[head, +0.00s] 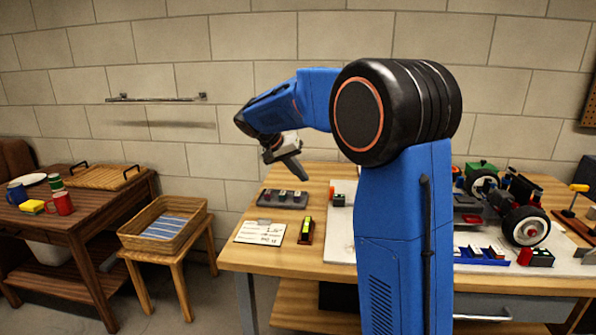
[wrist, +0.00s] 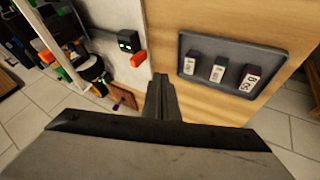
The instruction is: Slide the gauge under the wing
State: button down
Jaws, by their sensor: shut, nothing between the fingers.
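My gripper (head: 290,172) is shut and empty, held above the left part of the workbench. In the wrist view its fingers (wrist: 160,88) point between a grey tray and a white board. The racecar (head: 500,205) is on the board at the right, partly hidden by my arm. I cannot clearly make out its wing.
The white board (head: 340,245) carries a small black block with a red end (head: 338,198). A written card (head: 260,232) and a brown holder with a yellow-green strip (head: 306,230) lie at the bench's front left. A basket (head: 190,205) stands on a stool farther left.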

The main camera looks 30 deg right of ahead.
jog(key=x, duration=0.6)
jog(key=shift+s+d, duration=0.1)
jog(key=shift+s, duration=0.05)
jog(key=shift+s+d+r, duration=0.2)
jog(key=shift+s+d, duration=0.5)
jog(key=shift+d, duration=0.25)
jog(key=shift+s+d, duration=0.3)
jog(key=shift+d, duration=0.2)
jog(key=shift+s+d, duration=0.5)
jog(key=shift+d, duration=0.25)
jog(key=shift+s+d, duration=0.55)
jog(key=shift+d, duration=0.25)
